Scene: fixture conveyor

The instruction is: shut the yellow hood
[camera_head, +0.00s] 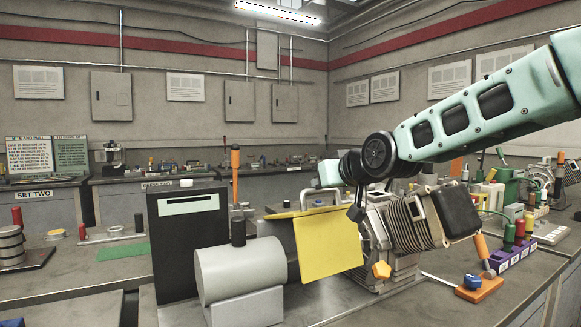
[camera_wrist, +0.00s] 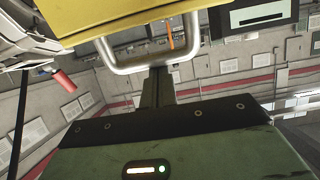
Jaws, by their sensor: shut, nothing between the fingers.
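The yellow hood (camera_head: 328,245) is a flat panel on the bench, right of a grey cylinder. Its face is tilted, with its upper edge slanting up to the right; I cannot tell its hinge side. In the wrist view the hood (camera_wrist: 105,14) fills the top left, and a bent metal handle (camera_wrist: 140,65) hangs from its edge. My gripper (camera_head: 356,212) is at the hood's upper right corner in the head view, partly hidden by my arm. In the wrist view its dark fingers (camera_wrist: 158,82) are together, at the handle's bar. Whether they touch it is unclear.
A grey cylinder (camera_head: 240,270) and a black panel (camera_head: 190,240) stand left of the hood. A finned motor (camera_head: 410,225) stands close at right. An orange-handled lever (camera_head: 482,255) and a purple block (camera_head: 515,252) are farther right. Bare bench shows in front.

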